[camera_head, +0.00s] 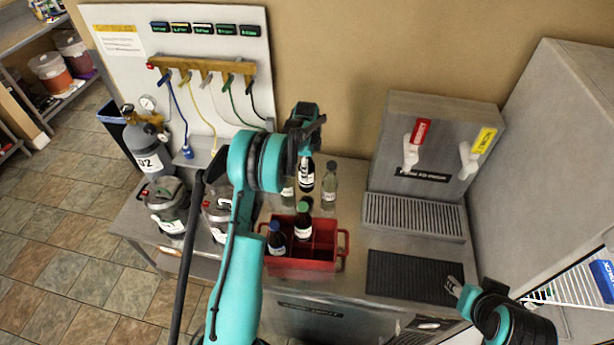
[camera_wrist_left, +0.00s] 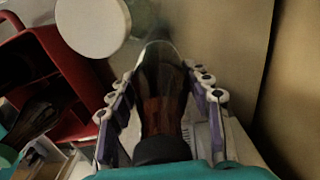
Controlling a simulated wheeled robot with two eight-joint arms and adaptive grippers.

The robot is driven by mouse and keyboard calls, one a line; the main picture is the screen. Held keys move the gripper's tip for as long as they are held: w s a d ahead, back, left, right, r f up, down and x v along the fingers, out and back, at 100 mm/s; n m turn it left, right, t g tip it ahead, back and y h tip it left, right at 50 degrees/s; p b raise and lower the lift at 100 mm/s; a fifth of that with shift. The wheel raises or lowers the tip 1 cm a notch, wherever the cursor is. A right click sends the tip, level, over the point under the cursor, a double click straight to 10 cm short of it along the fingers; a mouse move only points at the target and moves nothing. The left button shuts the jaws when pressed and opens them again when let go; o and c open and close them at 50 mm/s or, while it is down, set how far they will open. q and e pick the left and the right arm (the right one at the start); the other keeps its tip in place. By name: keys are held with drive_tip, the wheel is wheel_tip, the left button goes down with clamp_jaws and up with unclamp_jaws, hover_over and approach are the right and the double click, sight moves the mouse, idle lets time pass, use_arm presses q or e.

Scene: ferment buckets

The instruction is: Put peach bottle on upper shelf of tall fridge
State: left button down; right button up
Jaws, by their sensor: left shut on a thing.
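My left gripper (camera_head: 305,140) is shut on a dark bottle (camera_head: 306,176) with a pale label, above the back of the counter. In the left wrist view the bottle (camera_wrist_left: 162,100) is reddish-brown with a black cap, between both fingers (camera_wrist_left: 160,105). Its label is too small to read, so I cannot confirm it is the peach one. The tall fridge (camera_head: 545,150) is the big grey cabinet at the right. A white wire shelf (camera_head: 572,287) shows at its lower front; I cannot tell which shelf this is. My right gripper (camera_head: 454,288) is apart from the counter items, its jaw state unclear.
A red crate (camera_head: 300,266) holds a blue-capped bottle (camera_head: 277,238) and a green-capped bottle (camera_head: 303,222). A clear bottle (camera_head: 329,186) stands behind it. A tap tower (camera_head: 435,140) and black mat (camera_head: 412,278) are to the right. A blue box (camera_head: 603,277) is by the wire shelf.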

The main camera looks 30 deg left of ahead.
use_arm(q)
drive_tip(key=shift+f, duration=2.25)
drive_tip(key=shift+s, duration=0.15)
drive_tip(key=c, duration=1)
unclamp_jaws()
drive_tip(key=shift+f, duration=0.1)
drive_tip(key=shift+c, duration=0.2)
drive_tip(key=o, duration=0.3)
drive_tip(key=shift+o, duration=0.2)
